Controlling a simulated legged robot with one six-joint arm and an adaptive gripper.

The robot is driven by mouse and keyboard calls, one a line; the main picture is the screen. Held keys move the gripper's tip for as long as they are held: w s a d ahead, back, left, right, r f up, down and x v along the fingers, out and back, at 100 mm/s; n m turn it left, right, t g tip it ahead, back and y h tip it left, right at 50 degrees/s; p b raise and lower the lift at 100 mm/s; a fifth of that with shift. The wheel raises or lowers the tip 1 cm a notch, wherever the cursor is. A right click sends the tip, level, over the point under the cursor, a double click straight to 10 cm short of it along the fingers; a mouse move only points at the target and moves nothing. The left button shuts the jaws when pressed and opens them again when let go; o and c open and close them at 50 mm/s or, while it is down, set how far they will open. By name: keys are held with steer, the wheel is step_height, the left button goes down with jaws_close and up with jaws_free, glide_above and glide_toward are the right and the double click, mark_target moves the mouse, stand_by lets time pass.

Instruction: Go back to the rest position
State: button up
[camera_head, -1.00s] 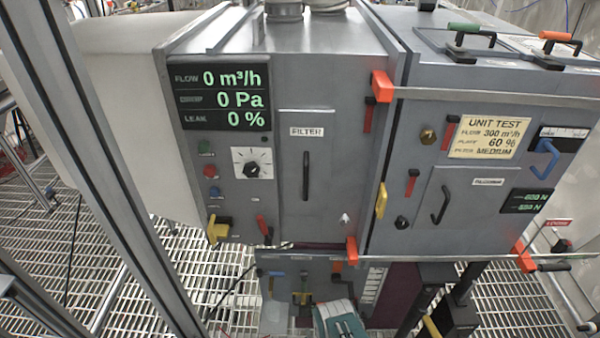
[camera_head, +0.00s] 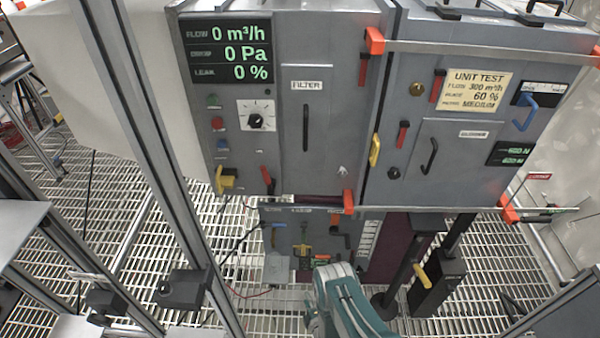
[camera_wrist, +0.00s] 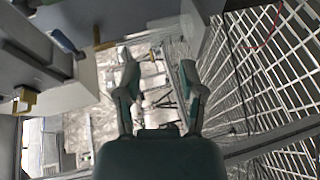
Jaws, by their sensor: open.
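My gripper (camera_wrist: 160,95) shows in the wrist view with its two green fingers spread apart and nothing between them. Beyond the fingers are grating and blurred floor. In the head view my green arm rises from the bottom centre, in front of the lower panel; the gripper's fingertips cannot be made out there. The grey test cabinet (camera_head: 285,165) stands above and behind the arm.
A display (camera_head: 228,52) reads 0 m³/h, 0 Pa and 0 %. A lower panel (camera_head: 290,225) with small controls hangs below the cabinet. A metal post (camera_head: 150,130) crosses the left side. A black stand (camera_head: 435,285) is right of my arm. Grating floor lies around.

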steer(key=w+r+m+g+h, duration=0.2)
steer(key=w+r+m, duration=0.2)
steer(key=w+r, duration=1.4)
steer(key=d+r+m+g+h, duration=0.1)
steer(key=d+r+m, duration=0.15)
steer(key=r, duration=1.05)
steer(key=d+r+m+g+h, duration=0.1)
steer(key=d+r+m, duration=0.15)
steer(key=r, duration=0.95)
steer(key=s+d+r+m+g+h, duration=0.1)
steer(key=s+d+r+m, duration=0.15)
steer(key=s+r, duration=0.55)
steer(key=s+d+r+m+g, duration=0.1)
steer(key=s+d+r+m, duration=0.15)
steer(key=s+r, duration=0.55)
steer(key=s+d+r+m+g, duration=0.1)
steer(key=s+r+m, duration=0.2)
steer(key=s, duration=0.8)
steer(key=s+d+r+m+g, duration=0.1)
steer(key=s+r, duration=0.4)
steer(key=s, duration=0.7)
steer(key=m+g, duration=0.1)
steer(key=m, duration=0.1)
steer(key=shift+d+m, duration=0.3)
steer(key=shift+m, duration=0.1)
